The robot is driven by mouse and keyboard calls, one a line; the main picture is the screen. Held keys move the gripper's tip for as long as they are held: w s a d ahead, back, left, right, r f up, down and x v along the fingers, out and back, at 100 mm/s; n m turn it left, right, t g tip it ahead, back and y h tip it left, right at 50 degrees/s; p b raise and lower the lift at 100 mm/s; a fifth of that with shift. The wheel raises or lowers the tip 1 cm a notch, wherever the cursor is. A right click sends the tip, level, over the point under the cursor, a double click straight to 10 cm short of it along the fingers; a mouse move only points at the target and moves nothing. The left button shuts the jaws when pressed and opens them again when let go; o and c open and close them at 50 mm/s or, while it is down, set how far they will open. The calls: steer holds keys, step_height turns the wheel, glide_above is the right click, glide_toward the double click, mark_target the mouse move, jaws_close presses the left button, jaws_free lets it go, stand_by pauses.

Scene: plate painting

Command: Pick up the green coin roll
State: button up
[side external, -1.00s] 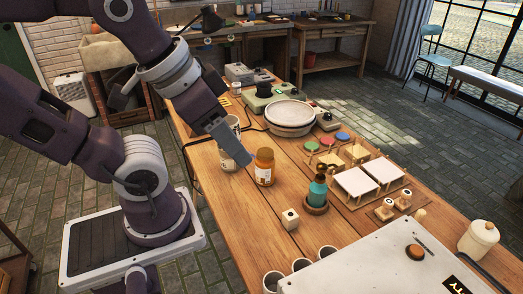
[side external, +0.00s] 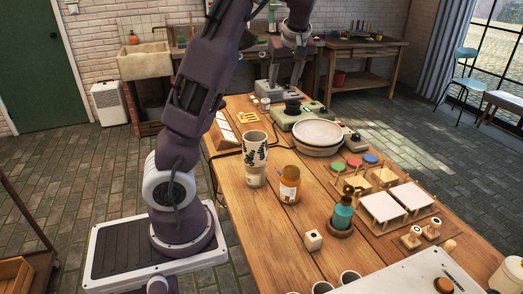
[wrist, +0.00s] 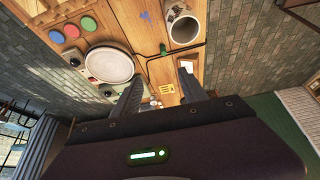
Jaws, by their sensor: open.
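A round green disc, which I take to be the green coin roll (side external: 338,168), stands on the table beside a red disc (side external: 354,162) and a blue disc (side external: 370,158). Only its top shows clearly; its height is hard to tell. In the wrist view the green one (wrist: 88,23) is at the upper left, with the red and blue beside it. My gripper (wrist: 160,90) is open and empty. It is high over the far end of the table, well away from the green disc.
A round white turntable (side external: 317,134) stands between the discs and my gripper's end of the table. A patterned cup (side external: 255,155), an amber bottle (side external: 289,188) and a teal bottle (side external: 342,214) stand nearer. White tiles on wooden stands (side external: 410,197) lie to the right.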

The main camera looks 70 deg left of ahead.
steer(key=w+a+r+n+g+y, duration=0.2)
steer(key=a+y, duration=0.2)
steer(key=a, duration=0.3)
steer(key=w+a+r+n+g+y, duration=0.2)
steer(key=a+r+y, duration=0.15)
steer(key=a, duration=0.25)
steer(key=f, duration=3.6)
steer(key=shift+s+a, duration=0.1)
steer(key=shift+s, duration=0.15)
steer(key=x, duration=0.6)
steer(key=shift+s+a+f, duration=0.1)
steer(key=shift+s+f, duration=0.15)
steer(key=shift+f, duration=0.05)
steer(key=shift+a+f, duration=0.1)
steer(key=shift+a, duration=0.05)
jaws_close()
